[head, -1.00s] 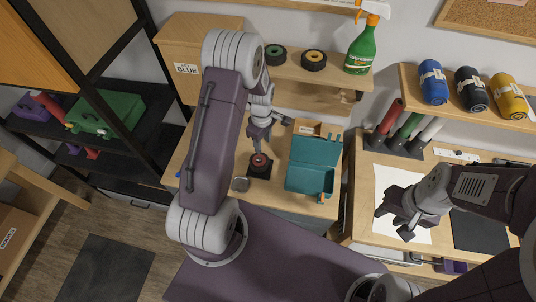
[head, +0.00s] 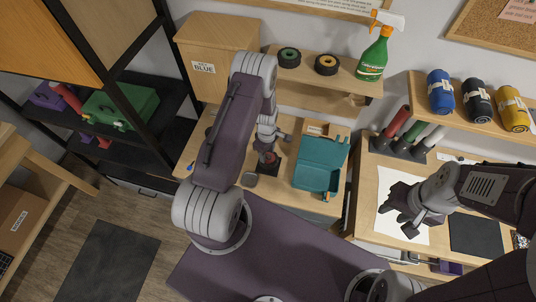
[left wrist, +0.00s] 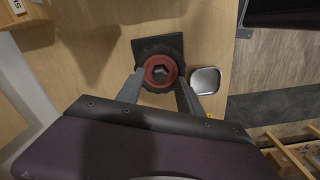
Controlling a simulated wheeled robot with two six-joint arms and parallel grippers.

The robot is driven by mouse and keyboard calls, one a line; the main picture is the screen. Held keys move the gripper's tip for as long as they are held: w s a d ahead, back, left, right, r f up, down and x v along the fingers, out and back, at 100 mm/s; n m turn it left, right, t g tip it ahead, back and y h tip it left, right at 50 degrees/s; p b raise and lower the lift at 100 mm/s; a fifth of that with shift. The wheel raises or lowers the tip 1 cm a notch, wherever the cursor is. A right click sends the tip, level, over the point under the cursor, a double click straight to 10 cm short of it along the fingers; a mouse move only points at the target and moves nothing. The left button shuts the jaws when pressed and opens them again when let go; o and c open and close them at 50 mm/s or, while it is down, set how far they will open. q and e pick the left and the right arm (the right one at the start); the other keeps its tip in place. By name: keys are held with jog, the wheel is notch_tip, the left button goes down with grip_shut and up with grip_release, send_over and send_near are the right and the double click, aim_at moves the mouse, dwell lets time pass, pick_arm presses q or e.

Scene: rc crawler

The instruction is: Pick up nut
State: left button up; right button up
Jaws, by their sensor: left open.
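A black wheel with a red rim (left wrist: 147,69) sits on a dark square base on the wooden workbench. A hexagonal shape (left wrist: 161,71), which looks like the nut, shows at its centre; I cannot tell whether it is loose or seated. In the head view the red-rimmed wheel (head: 268,158) is partly hidden by my left arm. My left gripper (left wrist: 159,78) is open above the wheel, its fingers on either side and nothing held; in the head view the left gripper (head: 267,147) is above the bench. My right gripper (head: 399,216) is open and empty over the white sheet.
A small metal dish (left wrist: 205,80) is right beside the base. An open teal toolbox (head: 318,180) stands to the right of the wheel on the bench (head: 226,155). A shelf behind bears two small wheels (head: 327,65) and a green spray bottle (head: 373,58).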

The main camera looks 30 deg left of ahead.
pick_arm(q)
jog(key=shift+w+d+f, duration=0.1)
jog(key=shift+w+d, duration=0.05)
grip_shut()
